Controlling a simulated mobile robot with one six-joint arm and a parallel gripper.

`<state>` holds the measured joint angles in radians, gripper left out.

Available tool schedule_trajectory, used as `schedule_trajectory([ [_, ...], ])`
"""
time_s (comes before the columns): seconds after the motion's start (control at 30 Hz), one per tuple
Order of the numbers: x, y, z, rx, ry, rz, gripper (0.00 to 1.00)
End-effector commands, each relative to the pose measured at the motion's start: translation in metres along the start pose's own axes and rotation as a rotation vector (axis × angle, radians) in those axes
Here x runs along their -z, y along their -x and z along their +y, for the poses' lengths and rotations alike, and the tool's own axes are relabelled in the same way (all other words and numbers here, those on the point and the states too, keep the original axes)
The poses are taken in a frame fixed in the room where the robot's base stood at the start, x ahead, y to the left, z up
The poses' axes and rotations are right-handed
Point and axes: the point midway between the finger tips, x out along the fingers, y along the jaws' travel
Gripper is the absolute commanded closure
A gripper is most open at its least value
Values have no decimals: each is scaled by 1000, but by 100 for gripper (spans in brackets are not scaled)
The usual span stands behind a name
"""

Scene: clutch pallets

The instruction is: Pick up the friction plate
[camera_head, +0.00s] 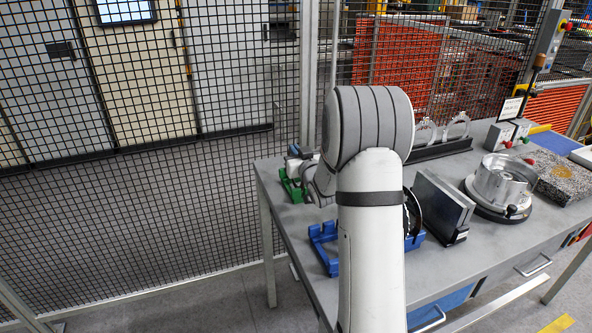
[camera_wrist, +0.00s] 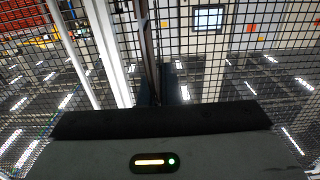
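A dark round disc (camera_head: 412,212), which looks like the friction plate, stands upright at the blue holder (camera_head: 325,246) on the table. My arm covers most of the disc and the middle of the holder. My gripper is mostly hidden behind my arm in the head view, near the table's left end. In the wrist view the dark body of my gripper (camera_wrist: 160,120) fills the bottom and faces the mesh fence. I cannot make out its fingers or anything held.
A green holder (camera_head: 291,187) is at the table's left end. Dark upright blocks (camera_head: 443,205), a round metal housing (camera_head: 500,183) and a granite block (camera_head: 560,178) stand to the right. The mesh fence (camera_head: 170,200) runs behind the table (camera_head: 475,250).

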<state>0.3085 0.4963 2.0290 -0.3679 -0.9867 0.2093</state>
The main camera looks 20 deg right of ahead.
Motion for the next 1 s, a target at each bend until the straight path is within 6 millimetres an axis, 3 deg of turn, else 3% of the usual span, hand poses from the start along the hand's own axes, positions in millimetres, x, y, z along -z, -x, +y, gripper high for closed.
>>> schedule_trajectory([
  [0.57,2,0,1,-1,0,2,100],
  [0.67,12,0,1,0,1,4,100],
  [1.0,78,0,1,-1,2,6,100],
])
